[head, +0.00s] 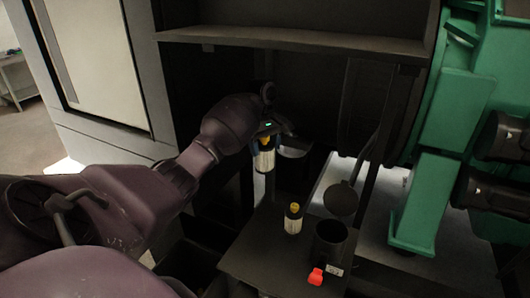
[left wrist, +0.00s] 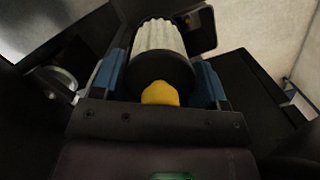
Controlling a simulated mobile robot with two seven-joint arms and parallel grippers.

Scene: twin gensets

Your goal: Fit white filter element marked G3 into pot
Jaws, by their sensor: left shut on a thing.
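My left gripper (head: 267,134) is shut on a white filter element (head: 264,161) with a dark end cap and yellow knob, held in the air left of the shelf's items. In the left wrist view, its white pleated body (left wrist: 160,36) sits between the blue fingers, with the yellow knob (left wrist: 160,93) towards the camera. I cannot read a G3 mark on it. A black pot (head: 330,243), open at the top, stands on a dark shelf with a small white label. A second white element with a yellow top (head: 293,220) stands left of the pot. My right gripper is not in view.
A round dark lid (head: 341,199) is behind the pot. The dark shelf (head: 255,250) is bare at left. A dark ledge (head: 300,38) hangs above, and green machinery (head: 430,205) stands at right.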

